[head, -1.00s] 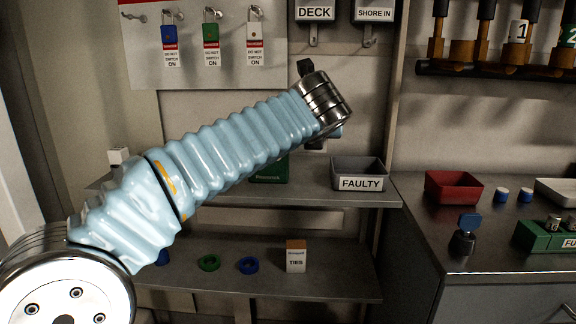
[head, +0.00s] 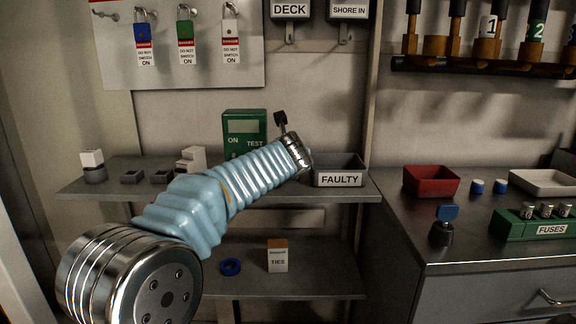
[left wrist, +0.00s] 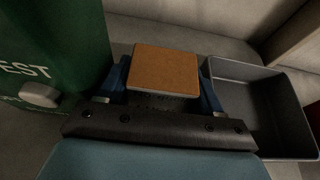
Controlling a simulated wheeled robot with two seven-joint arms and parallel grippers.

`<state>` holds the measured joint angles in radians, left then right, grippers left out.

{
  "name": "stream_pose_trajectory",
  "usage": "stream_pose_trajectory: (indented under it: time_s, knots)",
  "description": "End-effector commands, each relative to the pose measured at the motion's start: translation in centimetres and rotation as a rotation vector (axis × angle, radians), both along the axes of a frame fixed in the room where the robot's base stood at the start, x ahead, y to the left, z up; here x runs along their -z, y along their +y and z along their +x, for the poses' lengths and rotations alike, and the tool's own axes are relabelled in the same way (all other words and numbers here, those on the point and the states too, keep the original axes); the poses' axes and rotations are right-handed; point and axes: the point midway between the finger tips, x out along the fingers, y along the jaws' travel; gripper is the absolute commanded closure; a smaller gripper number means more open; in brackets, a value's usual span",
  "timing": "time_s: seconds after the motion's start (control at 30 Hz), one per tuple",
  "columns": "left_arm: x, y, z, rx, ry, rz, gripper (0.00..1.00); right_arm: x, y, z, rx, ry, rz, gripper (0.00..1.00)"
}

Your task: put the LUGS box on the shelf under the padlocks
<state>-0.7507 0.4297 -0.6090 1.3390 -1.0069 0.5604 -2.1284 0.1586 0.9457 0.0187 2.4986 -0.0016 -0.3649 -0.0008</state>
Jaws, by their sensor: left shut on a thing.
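My left gripper (left wrist: 160,84) is shut on a box with an orange-brown top (left wrist: 166,70); its blue fingers sit on either side. No label shows on it. In the head view my wrist hides this gripper and the box, in front of the upper shelf (head: 340,195), between the green tester and the grey FAULTY bin. Three padlocks, blue (head: 141,33), green (head: 186,30) and white (head: 230,28), hang with tags on a pale board above the left part of that shelf. My right gripper is not in view.
The green tester (head: 244,124), small grey parts (head: 132,176) and the FAULTY bin (head: 338,180) stand on the upper shelf. The lower shelf (head: 325,280) holds a TIES box (head: 278,258) and a blue ring (head: 230,267). A red bin (head: 430,181) stands on the right counter.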

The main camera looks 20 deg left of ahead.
Motion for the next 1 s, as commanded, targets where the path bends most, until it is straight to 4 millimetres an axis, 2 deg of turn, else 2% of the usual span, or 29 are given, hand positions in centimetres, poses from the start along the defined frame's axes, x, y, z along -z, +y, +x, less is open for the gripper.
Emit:
stream_pose_trajectory:
  time_s: [0.27,0.3,0.37,0.67,0.77,1.0]
  knots:
    - [0.1,0.0,0.0,0.0,-0.001,-0.001,0.71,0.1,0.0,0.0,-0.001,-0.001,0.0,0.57]
    - [0.2,0.0,0.0,0.0,0.0,-0.001,0.31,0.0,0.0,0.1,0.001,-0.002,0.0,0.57]
    - [0.1,0.0,0.0,0.0,0.0,0.0,0.23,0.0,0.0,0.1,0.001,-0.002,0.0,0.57]
    - [-0.2,-0.1,-0.3,0.001,-0.001,-0.001,0.23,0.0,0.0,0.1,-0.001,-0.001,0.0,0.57]
    - [-0.7,-0.5,-1.6,0.002,-0.002,-0.001,0.23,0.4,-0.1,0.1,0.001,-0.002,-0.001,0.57]
    - [-2.8,-2.0,-6.5,0.005,-0.003,-0.003,0.23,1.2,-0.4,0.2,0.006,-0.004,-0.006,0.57]
